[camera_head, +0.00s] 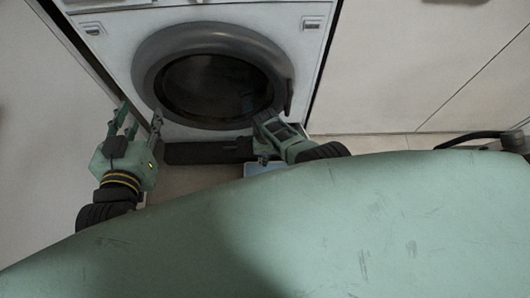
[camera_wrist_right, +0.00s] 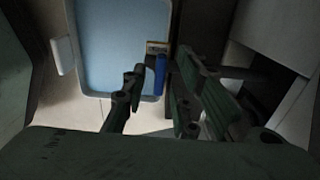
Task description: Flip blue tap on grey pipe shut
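The blue tap handle (camera_wrist_right: 159,74) shows in the right wrist view, with a small brass-coloured part (camera_wrist_right: 157,47) at its far end. My right gripper (camera_wrist_right: 163,62) is open. The handle appears between its two fingers, closer to the left one; I cannot tell whether they touch. The grey pipe cannot be made out clearly in the dark behind the fingers. In the head view the right gripper (camera_head: 264,148) is low in front of the washing machine, and the tap is not visible there. My left gripper (camera_head: 139,118) is open and empty, left of the machine door.
A white washing machine (camera_head: 112,52) with a round dark door (camera_head: 212,85) stands ahead. A light-blue tray (camera_wrist_right: 121,45) with a grey rim lies low, beside the tap in the wrist view. Pale cabinet fronts (camera_head: 400,60) stand at the right.

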